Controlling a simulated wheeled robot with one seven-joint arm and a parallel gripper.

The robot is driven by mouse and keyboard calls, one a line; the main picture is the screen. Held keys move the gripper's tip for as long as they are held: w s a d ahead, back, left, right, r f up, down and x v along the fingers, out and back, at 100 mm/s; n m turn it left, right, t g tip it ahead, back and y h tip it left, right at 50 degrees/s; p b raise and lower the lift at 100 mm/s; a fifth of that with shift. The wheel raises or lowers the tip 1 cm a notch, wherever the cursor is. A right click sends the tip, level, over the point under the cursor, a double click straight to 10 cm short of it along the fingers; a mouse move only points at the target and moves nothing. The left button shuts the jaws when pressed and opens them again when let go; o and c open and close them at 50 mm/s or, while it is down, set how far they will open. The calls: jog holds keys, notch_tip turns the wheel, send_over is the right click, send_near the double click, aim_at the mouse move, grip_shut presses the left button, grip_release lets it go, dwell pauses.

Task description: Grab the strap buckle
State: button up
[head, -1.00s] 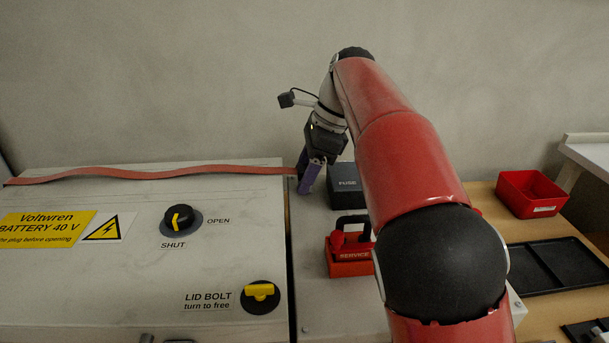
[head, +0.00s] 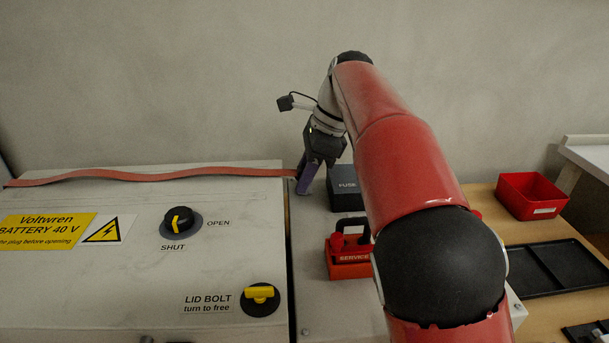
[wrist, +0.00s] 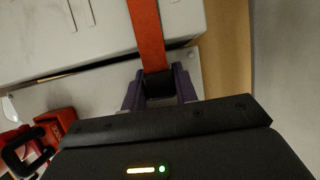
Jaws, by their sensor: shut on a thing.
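The red strap (head: 150,174) lies wavy along the back of the white battery lid and ends at my gripper. In the wrist view the strap (wrist: 146,35) runs to a dark buckle (wrist: 158,85) at its end. My gripper (head: 304,183) is at the back right corner of the lid, pointing down. In the wrist view its purple fingers (wrist: 159,92) are on both sides of the buckle and shut on it. In the head view the buckle itself is hidden by the fingers.
A black fuse box (head: 345,188) stands just right of my gripper. A red service plug (head: 348,257) with a black handle is in front of it. The lid carries a black knob (head: 181,222) and a yellow lid bolt (head: 260,296). A red bin (head: 531,194) and a black tray (head: 555,266) are at right.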

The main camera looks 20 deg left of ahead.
notch_tip(320, 180, up, 9)
jog(key=shift+w+f, duration=0.1)
jog(key=shift+f, duration=0.05)
jog(key=shift+r, duration=0.45)
jog(key=shift+d, duration=0.1)
